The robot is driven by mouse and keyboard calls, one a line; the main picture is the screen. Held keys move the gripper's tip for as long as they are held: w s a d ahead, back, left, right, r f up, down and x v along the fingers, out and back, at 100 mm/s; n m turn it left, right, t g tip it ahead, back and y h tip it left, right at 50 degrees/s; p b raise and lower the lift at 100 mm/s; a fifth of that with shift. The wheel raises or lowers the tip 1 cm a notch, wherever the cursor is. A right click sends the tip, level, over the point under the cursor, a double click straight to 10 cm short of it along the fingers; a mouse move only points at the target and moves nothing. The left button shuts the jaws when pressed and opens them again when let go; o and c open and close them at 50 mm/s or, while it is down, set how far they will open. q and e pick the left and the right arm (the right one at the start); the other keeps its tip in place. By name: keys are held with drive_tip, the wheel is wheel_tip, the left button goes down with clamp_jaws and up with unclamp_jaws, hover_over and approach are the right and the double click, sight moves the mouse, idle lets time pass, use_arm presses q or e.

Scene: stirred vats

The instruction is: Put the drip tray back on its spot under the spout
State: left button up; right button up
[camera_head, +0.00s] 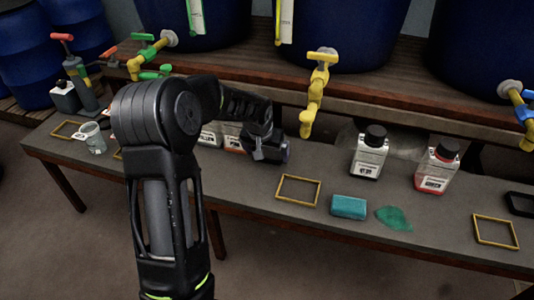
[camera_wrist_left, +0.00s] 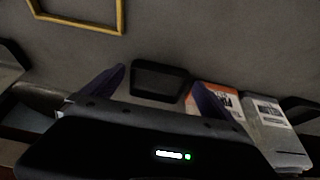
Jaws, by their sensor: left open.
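My left gripper (camera_head: 273,152) is low over the bench, left of the yellow tap (camera_head: 315,92). In the left wrist view its two purple fingertips (camera_wrist_left: 155,90) are apart. A small black rectangular drip tray (camera_wrist_left: 160,80) lies flat on the bench in the gap between them; I cannot tell whether they touch it. In the head view my gripper and arm hide this tray. A yellow outlined spot (camera_head: 298,190) lies bare on the bench in front of the yellow tap. A yellow outline also shows in the left wrist view (camera_wrist_left: 121,15). My right gripper is out of view.
White bottles stand close by the gripper (camera_wrist_left: 222,98). A teal sponge (camera_head: 348,207) and green cloth (camera_head: 394,218) lie right of the outline. Another black tray (camera_head: 520,205) is at the right edge.

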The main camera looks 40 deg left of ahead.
use_arm(q)
drive_tip(key=p+v, duration=0.2)
drive_tip(key=v, duration=0.8)
drive_tip(key=shift+r, duration=0.15)
